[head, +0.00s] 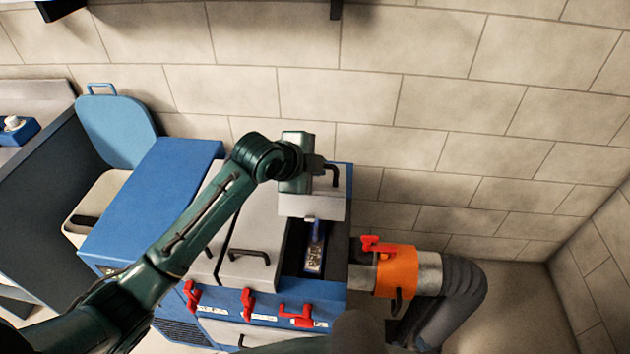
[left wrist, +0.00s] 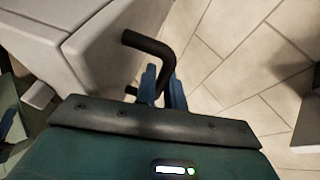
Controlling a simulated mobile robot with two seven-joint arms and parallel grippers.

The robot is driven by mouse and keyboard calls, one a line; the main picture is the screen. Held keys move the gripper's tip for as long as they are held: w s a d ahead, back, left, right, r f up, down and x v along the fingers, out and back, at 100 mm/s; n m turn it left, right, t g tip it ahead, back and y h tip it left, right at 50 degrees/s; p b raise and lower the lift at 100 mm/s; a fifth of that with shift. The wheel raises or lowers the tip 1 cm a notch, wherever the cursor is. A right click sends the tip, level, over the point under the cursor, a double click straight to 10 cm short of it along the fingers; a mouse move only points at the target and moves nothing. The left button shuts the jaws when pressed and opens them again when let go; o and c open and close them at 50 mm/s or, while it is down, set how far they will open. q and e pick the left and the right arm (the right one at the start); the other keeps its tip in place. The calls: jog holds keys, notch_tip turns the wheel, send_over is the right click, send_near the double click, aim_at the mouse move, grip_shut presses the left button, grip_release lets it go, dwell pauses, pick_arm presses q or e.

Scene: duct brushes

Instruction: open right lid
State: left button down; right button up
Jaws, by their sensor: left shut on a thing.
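The right lid (head: 310,206) of the blue box is tilted up at the back, with the dark compartment (head: 292,250) open below it. A blue and grey item (head: 315,250) is inside. My left gripper (head: 318,172) is at the lid. In the left wrist view its blue fingers (left wrist: 163,88) are shut on the lid's black handle (left wrist: 150,45), with the pale lid (left wrist: 112,50) beside it. The fingertips are hard to see in the head view. A dark green shape and a grey one at the bottom edge may be my right arm; its fingers cannot be made out.
A closed grey lid (head: 250,250) with a black handle is left of the opening. Red latches (head: 248,303) line the front. An orange collar (head: 396,270) and dark hose (head: 462,290) stick out right. A pale blue lid (head: 115,130) stands open far left.

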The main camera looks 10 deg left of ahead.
pick_arm(q)
jog(key=shift+w+r, duration=0.25)
jog(key=shift+w, duration=0.1)
jog(key=c, duration=1.5)
grip_release()
